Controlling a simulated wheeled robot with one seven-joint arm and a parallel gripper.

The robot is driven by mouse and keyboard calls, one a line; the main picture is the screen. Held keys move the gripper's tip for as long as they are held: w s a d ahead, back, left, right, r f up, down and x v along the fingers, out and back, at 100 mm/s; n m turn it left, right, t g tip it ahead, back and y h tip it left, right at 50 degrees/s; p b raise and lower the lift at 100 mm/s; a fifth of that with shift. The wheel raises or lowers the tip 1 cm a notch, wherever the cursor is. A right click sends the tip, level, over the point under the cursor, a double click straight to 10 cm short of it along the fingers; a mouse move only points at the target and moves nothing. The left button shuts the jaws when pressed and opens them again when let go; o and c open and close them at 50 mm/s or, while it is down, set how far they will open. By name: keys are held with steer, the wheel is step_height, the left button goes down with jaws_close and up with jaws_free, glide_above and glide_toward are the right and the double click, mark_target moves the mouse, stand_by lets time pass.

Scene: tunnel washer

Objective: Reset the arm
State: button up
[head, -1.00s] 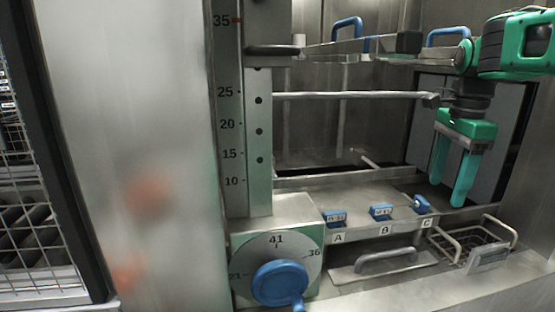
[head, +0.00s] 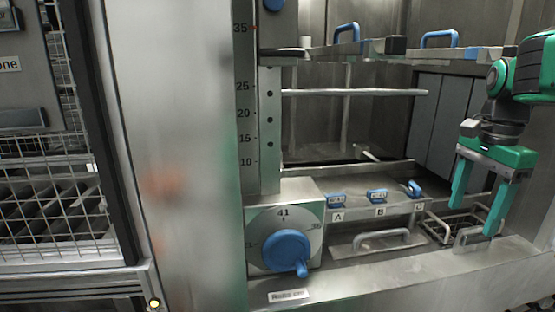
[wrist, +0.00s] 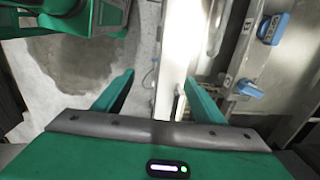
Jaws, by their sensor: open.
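My gripper (head: 473,208) is green with two teal fingers. It hangs at the right of the head view with its fingers pointing down, spread apart and with nothing between them. In the head view it appears in front of the wire basket (head: 450,224) at the right end of the washer's ledge. In the wrist view my gripper (wrist: 162,85) shows the same two fingers apart, over a pale metal edge and a grey floor with a dark patch.
A blue dial (head: 287,250) sits at the lower left of the washer, below a numbered scale (head: 245,120). A metal rack with blue handles (head: 439,38) spans the top. A wire cage (head: 55,200) stands at the left.

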steer(key=s+f+n, duration=0.5)
steer(key=s+f, duration=0.2)
steer(key=s, duration=0.3)
steer(key=s+d+f+n, duration=0.1)
steer(key=s+f+n, duration=0.4)
steer(key=s, duration=0.5)
step_height(320, 180, down, 3)
steer(key=shift+r, duration=0.1)
steer(key=shift+w+g, duration=0.2)
steer(key=shift+g, duration=0.1)
steer(key=shift+w+f, duration=0.2)
steer(key=shift+w, duration=0.3)
